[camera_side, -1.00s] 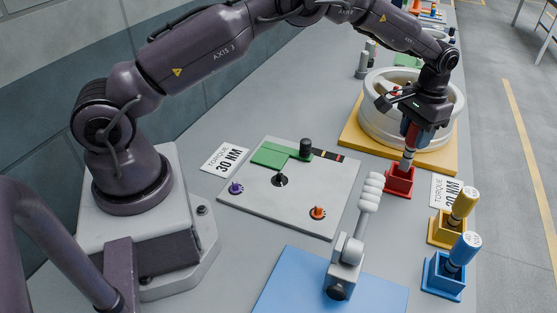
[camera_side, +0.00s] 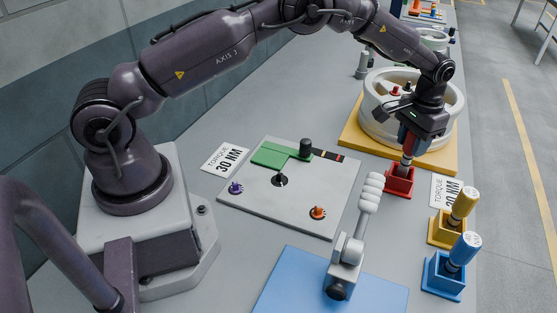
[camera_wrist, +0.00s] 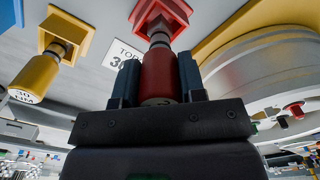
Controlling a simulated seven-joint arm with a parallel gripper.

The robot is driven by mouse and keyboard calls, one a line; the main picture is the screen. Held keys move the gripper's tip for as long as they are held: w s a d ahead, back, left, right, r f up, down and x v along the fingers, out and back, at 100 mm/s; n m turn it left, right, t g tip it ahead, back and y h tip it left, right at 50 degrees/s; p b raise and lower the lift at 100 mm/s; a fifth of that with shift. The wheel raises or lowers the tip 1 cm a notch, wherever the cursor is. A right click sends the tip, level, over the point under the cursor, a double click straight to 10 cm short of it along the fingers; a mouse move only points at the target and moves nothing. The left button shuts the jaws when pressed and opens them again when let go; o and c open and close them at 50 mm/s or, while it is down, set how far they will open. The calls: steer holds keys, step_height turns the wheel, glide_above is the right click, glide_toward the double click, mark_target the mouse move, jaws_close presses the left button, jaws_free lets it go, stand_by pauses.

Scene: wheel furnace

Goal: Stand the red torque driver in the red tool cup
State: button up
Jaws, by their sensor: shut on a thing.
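My gripper (camera_side: 411,138) is shut on the red torque driver (camera_side: 408,146), above the red tool cup (camera_side: 399,184). The driver is close to upright, with its lower end at the cup's mouth. In the wrist view the driver's red handle (camera_wrist: 159,76) sits between the two dark fingers (camera_wrist: 159,85). Its grey collar and narrower end point into the square opening of the red cup (camera_wrist: 176,10). The tip is hidden inside the cup, so I cannot tell how deep it goes or whether it touches the bottom.
A wheel (camera_side: 374,126) on a yellow base (camera_side: 350,140) stands just behind my gripper. A yellow cup (camera_side: 445,233) and a blue cup (camera_side: 441,279) hold their drivers to the front right. A grey-handled tool (camera_side: 347,250) and a grey panel (camera_side: 260,208) lie nearer.

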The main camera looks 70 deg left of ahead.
steer(key=shift+f, duration=1.3)
steer(key=o, duration=1.2)
steer(key=shift+o, duration=0.2)
step_height(320, 180, up, 13)
steer(key=shift+f, duration=0.45)
steer(key=s+a+r+t, duration=0.1)
steer(key=s+r, duration=0.3)
steer(key=s, duration=0.7)
steer(key=s+a+r+t, duration=0.1)
steer(key=s+r, duration=0.4)
steer(key=s, duration=0.7)
steer(key=s+r+t, duration=0.3)
steer(key=s+r, duration=0.2)
steer(key=s, duration=0.7)
steer(key=shift+s+a+r+m+t, duration=0.15)
steer(key=shift+s+a+m+t, duration=0.15)
steer(key=shift+a, duration=0.1)
